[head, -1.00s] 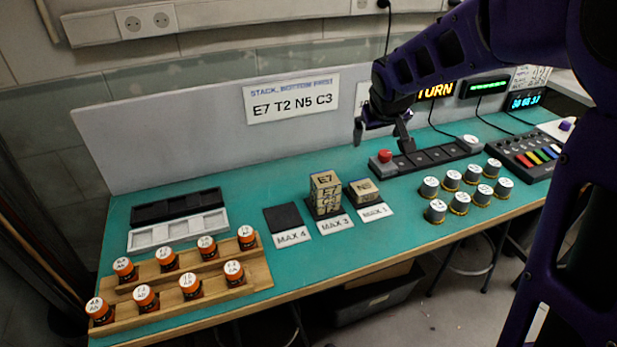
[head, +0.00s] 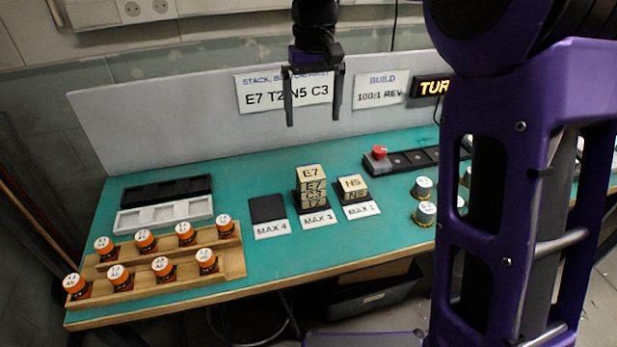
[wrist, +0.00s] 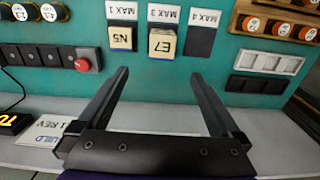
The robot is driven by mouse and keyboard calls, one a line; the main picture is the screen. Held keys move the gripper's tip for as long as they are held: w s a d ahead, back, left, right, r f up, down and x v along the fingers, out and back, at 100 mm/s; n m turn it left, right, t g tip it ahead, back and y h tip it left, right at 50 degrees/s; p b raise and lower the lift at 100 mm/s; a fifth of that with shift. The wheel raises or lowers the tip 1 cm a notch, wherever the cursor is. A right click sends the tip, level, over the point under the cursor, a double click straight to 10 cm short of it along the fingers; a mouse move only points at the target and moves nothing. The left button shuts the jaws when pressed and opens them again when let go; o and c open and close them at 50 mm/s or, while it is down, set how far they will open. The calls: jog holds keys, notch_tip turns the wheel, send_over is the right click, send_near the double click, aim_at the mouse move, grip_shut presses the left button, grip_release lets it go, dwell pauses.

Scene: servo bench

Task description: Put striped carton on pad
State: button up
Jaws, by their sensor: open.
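No striped carton shows in either view. My gripper (head: 313,115) is open and empty, hanging above the bench near the grey back panel; its two fingers reach up from the bottom of the wrist view (wrist: 160,75). The black MAX 4 pad (head: 267,208) is bare. On the MAX 3 pad stands a stack of tan blocks (head: 311,186) with E7 on top. A tan block marked N5 (head: 352,188) sits on the MAX 1 pad. The stack (wrist: 162,43) and N5 block (wrist: 121,37) show beyond my fingers, apart from them.
A sign (head: 287,93) on the back panel reads E7 T2 N5 C3. Orange-sided jars (head: 162,268) stand on a wooden rack at the left. Black and white trays (head: 165,215) lie behind it. A red button (head: 379,153) and grey-capped jars (head: 424,212) are at the right.

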jog(key=b, duration=0.2)
send_over(310, 172)
jog(key=f, duration=0.9)
jog(key=shift+w+d+f, duration=0.15)
jog(key=shift+d+f, duration=0.05)
jog(key=shift+d, duration=0.05)
jog(key=f+b, duration=0.1)
jog(key=f, duration=0.4)
jog(key=shift+a+f, duration=0.1)
jog(key=shift+a, duration=0.1)
jog(key=shift+c, duration=0.2)
jog(key=c, duration=1.5)
